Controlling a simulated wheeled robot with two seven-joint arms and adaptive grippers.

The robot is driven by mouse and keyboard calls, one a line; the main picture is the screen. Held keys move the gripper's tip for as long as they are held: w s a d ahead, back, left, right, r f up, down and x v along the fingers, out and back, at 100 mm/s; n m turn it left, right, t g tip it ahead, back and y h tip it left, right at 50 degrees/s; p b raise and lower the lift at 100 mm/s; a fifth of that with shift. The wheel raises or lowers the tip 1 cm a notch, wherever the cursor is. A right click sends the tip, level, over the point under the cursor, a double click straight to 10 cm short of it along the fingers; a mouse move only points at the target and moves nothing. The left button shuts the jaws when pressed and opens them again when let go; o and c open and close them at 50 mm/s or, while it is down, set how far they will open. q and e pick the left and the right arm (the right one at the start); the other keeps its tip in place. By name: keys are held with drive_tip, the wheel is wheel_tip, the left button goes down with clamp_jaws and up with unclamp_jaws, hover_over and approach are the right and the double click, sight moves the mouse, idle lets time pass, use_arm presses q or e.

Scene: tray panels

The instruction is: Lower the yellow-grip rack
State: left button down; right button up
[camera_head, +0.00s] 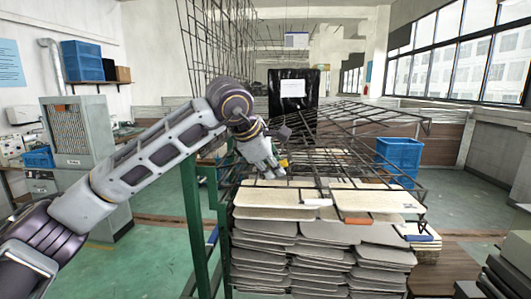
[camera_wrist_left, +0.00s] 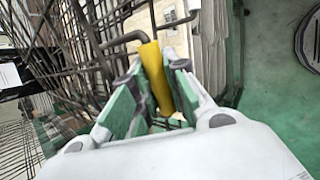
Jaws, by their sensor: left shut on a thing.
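The yellow grip (camera_head: 284,162) is a small yellow sleeve at the near side of the dark wire racks, above the panel stack in the head view. In the left wrist view the yellow grip (camera_wrist_left: 155,76) is a tube on a dark bent rod, between the green-padded fingers. My left gripper (camera_head: 270,160) is shut on it; the same gripper fills the lower part of the wrist view (camera_wrist_left: 155,100). A dark wire rack (camera_head: 345,125) slopes above the stack. Which wires belong to the yellow-grip rack is hard to tell. My right gripper is not in view.
Pale panels (camera_head: 275,198) lie on stacked lower racks, with an orange grip (camera_head: 357,221) and a blue grip (camera_head: 420,238) at the front. Other wire racks (camera_head: 215,45) stand upright behind. A green post (camera_head: 193,220) stands left of the stack. A blue crate (camera_head: 399,158) is at right.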

use_arm(q)
drive_tip(key=f+y, duration=0.1)
drive_tip(key=f+y+b, duration=0.1)
drive_tip(key=f, duration=0.1)
drive_tip(key=f+m, duration=0.1)
drive_tip(key=f, duration=0.1)
drive_tip(key=shift+d+f+y, duration=0.25)
drive_tip(key=shift+d+y, duration=0.05)
drive_tip(key=shift+y, duration=0.1)
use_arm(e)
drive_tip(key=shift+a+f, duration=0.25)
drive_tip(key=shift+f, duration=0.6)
use_arm(q)
drive_tip(key=shift+s+f, duration=0.1)
drive_tip(key=shift+f, duration=0.05)
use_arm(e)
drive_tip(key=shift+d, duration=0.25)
use_arm(q)
drive_tip(key=c, duration=1.4)
unclamp_jaws()
drive_tip(key=shift+d, duration=0.1)
drive_tip(key=shift+v, duration=6)
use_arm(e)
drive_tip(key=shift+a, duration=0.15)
